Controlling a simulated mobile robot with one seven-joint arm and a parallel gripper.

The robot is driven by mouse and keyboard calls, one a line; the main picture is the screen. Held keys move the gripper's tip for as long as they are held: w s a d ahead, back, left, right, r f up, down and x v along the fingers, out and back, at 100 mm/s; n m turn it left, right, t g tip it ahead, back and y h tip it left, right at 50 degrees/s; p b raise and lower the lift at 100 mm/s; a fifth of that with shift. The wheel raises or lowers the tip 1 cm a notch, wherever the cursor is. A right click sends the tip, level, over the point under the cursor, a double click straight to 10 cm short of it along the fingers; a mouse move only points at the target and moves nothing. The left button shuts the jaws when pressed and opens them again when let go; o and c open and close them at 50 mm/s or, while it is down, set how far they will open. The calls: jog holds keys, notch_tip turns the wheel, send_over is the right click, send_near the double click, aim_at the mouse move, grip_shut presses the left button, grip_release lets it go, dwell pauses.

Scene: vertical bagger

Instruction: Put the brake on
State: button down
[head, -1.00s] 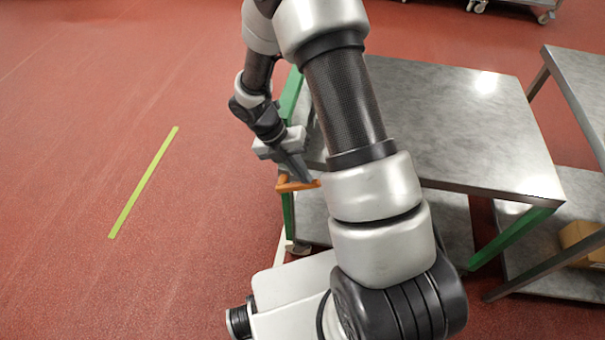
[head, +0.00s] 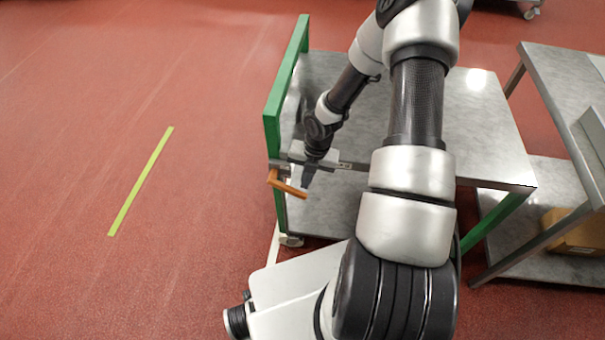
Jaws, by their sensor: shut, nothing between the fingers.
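The orange brake lever (head: 287,185) sits at the near left corner of a trolley with a green frame (head: 272,128) and grey metal decks (head: 335,205). Its free end points right and slants toward me. My gripper (head: 308,180) is shut and empty, pointing down just behind and to the right of the lever's free end. I cannot tell whether the fingers touch it. A caster (head: 291,240) shows below the lever at the trolley's near left leg. My arm hides part of the trolley's top.
A second metal table (head: 565,75) stands close on the right, with a cardboard box (head: 575,232) on its lower shelf. The red floor on the left is clear, apart from a yellow-green line (head: 141,180). Another wheeled unit (head: 527,8) stands at the back.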

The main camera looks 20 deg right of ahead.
aim_at(305, 195)
jog(key=shift+s+d+f+b, duration=0.1)
jog(key=shift+f+b, duration=0.4)
jog(key=shift+f, duration=1.5)
jog(key=shift+f, duration=0.1)
